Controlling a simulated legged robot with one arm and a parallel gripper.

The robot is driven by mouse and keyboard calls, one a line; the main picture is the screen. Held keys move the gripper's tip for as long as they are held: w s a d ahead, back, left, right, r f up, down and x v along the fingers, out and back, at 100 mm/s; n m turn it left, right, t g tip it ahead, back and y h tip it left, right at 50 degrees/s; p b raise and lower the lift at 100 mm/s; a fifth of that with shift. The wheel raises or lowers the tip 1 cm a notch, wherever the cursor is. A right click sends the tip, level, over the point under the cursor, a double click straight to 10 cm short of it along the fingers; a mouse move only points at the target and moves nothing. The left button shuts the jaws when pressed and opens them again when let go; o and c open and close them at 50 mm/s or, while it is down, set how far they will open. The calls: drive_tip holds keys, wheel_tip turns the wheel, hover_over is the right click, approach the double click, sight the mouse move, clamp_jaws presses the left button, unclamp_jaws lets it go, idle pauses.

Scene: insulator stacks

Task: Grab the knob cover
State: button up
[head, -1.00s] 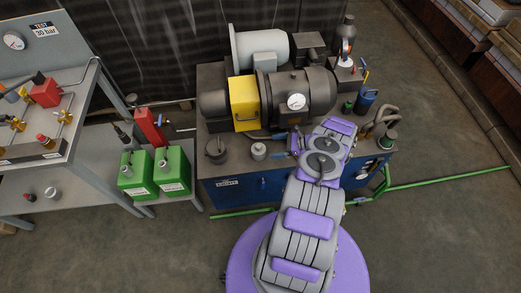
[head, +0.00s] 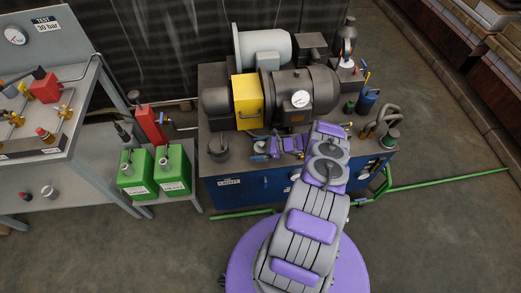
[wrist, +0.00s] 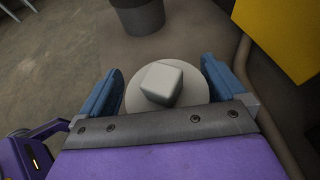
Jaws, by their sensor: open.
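The knob cover, a pale round disc with a blocky grip on top (wrist: 163,84), sits on the bench top in the middle of the wrist view. In the head view it is mostly hidden by my gripper (head: 262,151). In the wrist view my gripper (wrist: 160,74) is open, with one blue finger on the left of the disc and one on the right. The fingers are around the cover; I cannot tell whether they touch it. Its near edge is hidden behind the gripper's grey front plate.
A dark cylindrical pot (head: 218,150) stands left of the cover and shows ahead in the wrist view (wrist: 137,14). A yellow guard (head: 246,101) and a dark motor with a gauge (head: 306,92) rise behind. Green canisters (head: 139,175) stand on a low shelf at left.

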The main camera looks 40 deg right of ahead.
drive_tip(key=shift+d+f, duration=0.25)
drive_tip(key=shift+d, duration=0.6)
drive_tip(key=c, duration=0.6)
drive_tip(key=shift+c, duration=0.7)
drive_tip(key=shift+a+r, duration=0.2)
drive_tip(key=shift+a, duration=0.35)
drive_tip(key=c, duration=0.3)
